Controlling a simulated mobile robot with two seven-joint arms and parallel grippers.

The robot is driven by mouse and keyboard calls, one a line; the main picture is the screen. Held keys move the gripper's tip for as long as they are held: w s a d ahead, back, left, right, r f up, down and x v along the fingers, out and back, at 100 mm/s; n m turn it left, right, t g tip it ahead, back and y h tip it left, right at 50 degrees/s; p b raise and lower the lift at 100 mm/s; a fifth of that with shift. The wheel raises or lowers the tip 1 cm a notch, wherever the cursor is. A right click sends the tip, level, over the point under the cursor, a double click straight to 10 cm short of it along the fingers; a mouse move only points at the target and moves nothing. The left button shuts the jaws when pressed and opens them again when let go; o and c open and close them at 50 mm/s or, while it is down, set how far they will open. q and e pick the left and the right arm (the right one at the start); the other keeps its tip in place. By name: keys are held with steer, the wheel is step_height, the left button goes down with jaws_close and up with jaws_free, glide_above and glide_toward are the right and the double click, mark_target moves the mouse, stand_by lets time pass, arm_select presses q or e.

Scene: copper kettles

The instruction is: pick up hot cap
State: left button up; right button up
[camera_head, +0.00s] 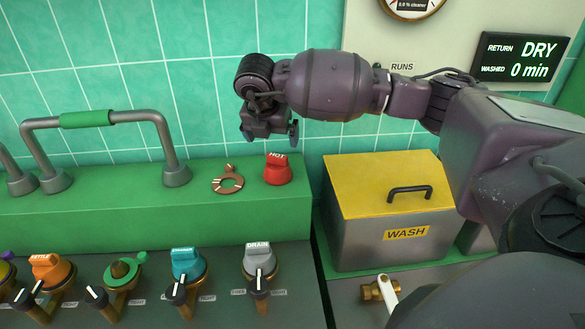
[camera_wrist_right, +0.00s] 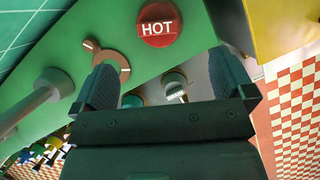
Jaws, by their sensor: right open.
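The hot cap (camera_head: 277,170) is a red knob marked HOT on the green ledge, beside a brown ring with a small tab (camera_head: 227,180). In the right wrist view the hot cap (camera_wrist_right: 159,24) lies beyond my fingertips, near the top middle. My right gripper (camera_head: 269,130) is above the ledge and the cap, apart from it, pointing down. Its two fingers (camera_wrist_right: 165,75) are spread with nothing between them. My left gripper does not show.
A steel box with a yellow lid (camera_head: 380,180), marked WASH, stands right of the ledge (camera_head: 130,215). A grey pipe handle (camera_head: 120,118) rises at the left. Several coloured valve caps, including a grey DRAIN one (camera_head: 259,256), line the front panel.

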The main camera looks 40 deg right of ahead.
mark_target(277, 155)
steer(key=shift+w+d+f+m, duration=0.1)
steer(key=shift+w+f+m, duration=0.15)
steer(key=shift+f+m, duration=0.25)
steer(key=x, duration=0.9)
steer(key=shift+w+d+f, duration=0.15)
steer(key=shift+w+f, duration=0.05)
steer(key=shift+f, duration=0.1)
steer(key=c, duration=0.8)
steer(key=shift+r, duration=0.15)
step_height(277, 155, up, 20)
steer(key=shift+f, duration=0.1)
